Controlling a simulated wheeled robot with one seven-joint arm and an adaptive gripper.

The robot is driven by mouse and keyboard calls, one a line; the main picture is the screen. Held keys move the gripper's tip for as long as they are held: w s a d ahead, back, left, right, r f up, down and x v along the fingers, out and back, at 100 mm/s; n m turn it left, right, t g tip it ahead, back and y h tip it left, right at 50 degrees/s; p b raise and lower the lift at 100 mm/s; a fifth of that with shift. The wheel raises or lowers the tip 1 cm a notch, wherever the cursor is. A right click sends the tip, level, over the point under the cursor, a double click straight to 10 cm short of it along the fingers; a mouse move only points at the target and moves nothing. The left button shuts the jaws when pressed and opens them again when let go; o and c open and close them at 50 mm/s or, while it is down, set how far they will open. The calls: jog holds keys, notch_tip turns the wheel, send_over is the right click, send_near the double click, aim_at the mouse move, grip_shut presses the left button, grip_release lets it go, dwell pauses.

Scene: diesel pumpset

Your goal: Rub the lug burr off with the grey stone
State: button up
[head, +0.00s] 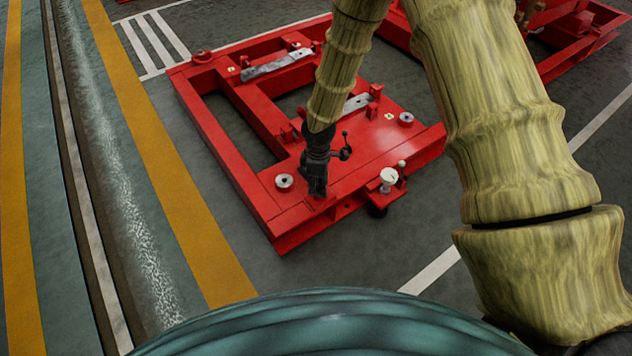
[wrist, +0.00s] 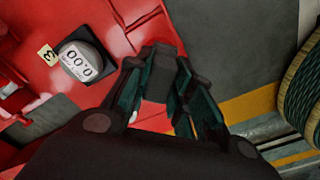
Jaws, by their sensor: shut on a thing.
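My gripper (head: 317,192) points down over the near corner of the red frame (head: 345,200), beside a round pale pad (head: 284,182). In the wrist view its fingers (wrist: 162,88) are closed around a dark grey block, which I take as the grey stone (wrist: 157,82). Much of the block is hidden by the fingers, and I cannot tell whether it touches the metal. The lug and its burr cannot be made out; the gripper may cover them.
A white-topped fitting (head: 389,177) stands at the frame's right edge. Silvery bars (head: 278,64) lie on the frame farther back. Open floor with a yellow stripe (head: 165,180) lies left of the frame.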

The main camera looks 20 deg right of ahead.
jog(key=shift+w+d, duration=0.1)
jog(key=shift+d, duration=0.15)
jog(key=shift+w+d+p, duration=0.15)
jog(key=shift+d+p, duration=0.25)
jog(key=shift+p, duration=0.2)
jog(key=shift+d, duration=0.1)
jog(key=shift+w+d+p, duration=0.15)
jog(key=shift+d+p, duration=0.25)
jog(key=shift+p, duration=0.15)
jog(key=shift+s+d+p, duration=0.1)
jog(key=shift+s+p, duration=0.2)
jog(key=shift+p, duration=0.25)
jog(key=shift+s+a+f+p, duration=0.1)
jog(key=shift+s+a+p, duration=0.15)
jog(key=shift+a, duration=0.3)
jog(key=shift+s+a+p, duration=0.1)
jog(key=shift+a+p, duration=0.3)
jog(key=shift+p, duration=0.05)
jog(key=shift+a, duration=0.15)
